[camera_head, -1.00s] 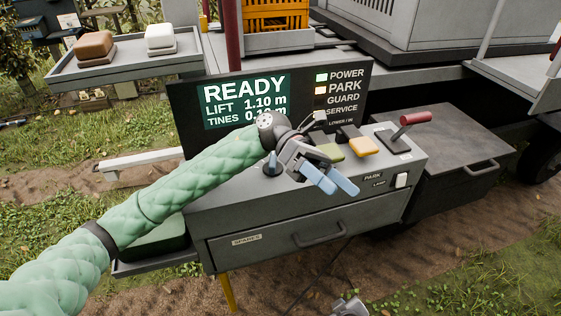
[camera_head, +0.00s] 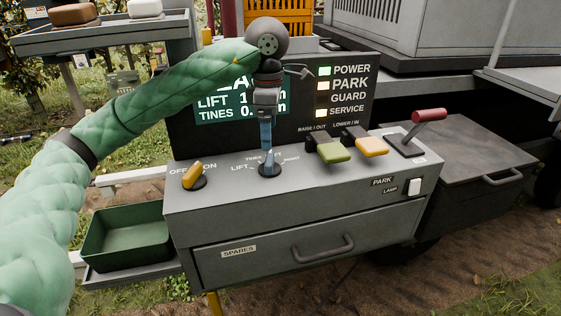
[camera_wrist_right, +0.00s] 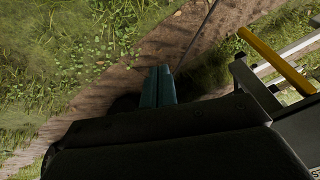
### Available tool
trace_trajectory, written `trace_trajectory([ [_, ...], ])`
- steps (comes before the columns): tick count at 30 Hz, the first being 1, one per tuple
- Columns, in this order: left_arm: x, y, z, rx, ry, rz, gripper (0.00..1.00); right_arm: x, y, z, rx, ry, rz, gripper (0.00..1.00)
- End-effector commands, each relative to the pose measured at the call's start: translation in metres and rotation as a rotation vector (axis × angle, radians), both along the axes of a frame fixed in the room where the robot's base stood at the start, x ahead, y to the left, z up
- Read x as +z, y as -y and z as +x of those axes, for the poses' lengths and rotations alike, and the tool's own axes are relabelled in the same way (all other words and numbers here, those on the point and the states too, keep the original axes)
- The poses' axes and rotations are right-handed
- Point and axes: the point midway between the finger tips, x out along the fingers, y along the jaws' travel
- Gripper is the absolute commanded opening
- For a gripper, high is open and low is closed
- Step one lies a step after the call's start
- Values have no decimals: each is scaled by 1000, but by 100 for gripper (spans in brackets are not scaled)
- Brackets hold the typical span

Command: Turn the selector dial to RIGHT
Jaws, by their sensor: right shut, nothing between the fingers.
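The selector dial (camera_head: 270,171) stands on the sloped console top in the head view, between the labels LIFT and RIGHT, with TINES behind it. My left gripper (camera_head: 267,148) points straight down over it, its blue fingertips at the dial. The fingers hide most of the dial, so its pointing direction does not show. The fingers overlap edge-on, so I cannot tell whether they grip it. My right gripper (camera_wrist_right: 158,87) is shut and empty in the right wrist view, above dirt and grass; it is outside the head view.
A yellow OFF/ON knob (camera_head: 193,178) is left of the dial. Green (camera_head: 333,153) and yellow (camera_head: 372,147) paddles and a red-handled lever (camera_head: 429,115) are to the right. The display panel (camera_head: 220,105) rises close behind. A green bin (camera_head: 125,240) sits at the left.

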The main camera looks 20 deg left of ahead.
Motion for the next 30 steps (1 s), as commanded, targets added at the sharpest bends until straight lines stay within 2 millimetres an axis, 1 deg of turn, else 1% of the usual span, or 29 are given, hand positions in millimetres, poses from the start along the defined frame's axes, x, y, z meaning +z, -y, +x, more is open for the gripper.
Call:
trace_trajectory([
  [5, -7, -1, 0, 2, 0, 3, 87, 2, 1, -1, -1, -4, 0, 0],
  [8, -16, -1, 0, 2, -1, 2, 87, 3, 2, -1, -1, -6, -3, 0],
  [21, -66, 0, 0, 1, -1, 2, 87, 14, 13, -4, -9, -30, -29, 0],
  [25, -74, 0, 0, 1, 0, 1, 87, 15, 16, -5, -12, -36, -36, 0],
  [30, -77, 0, 0, 0, 1, 0, 87, 15, 17, -7, -11, -44, -40, 0],
])
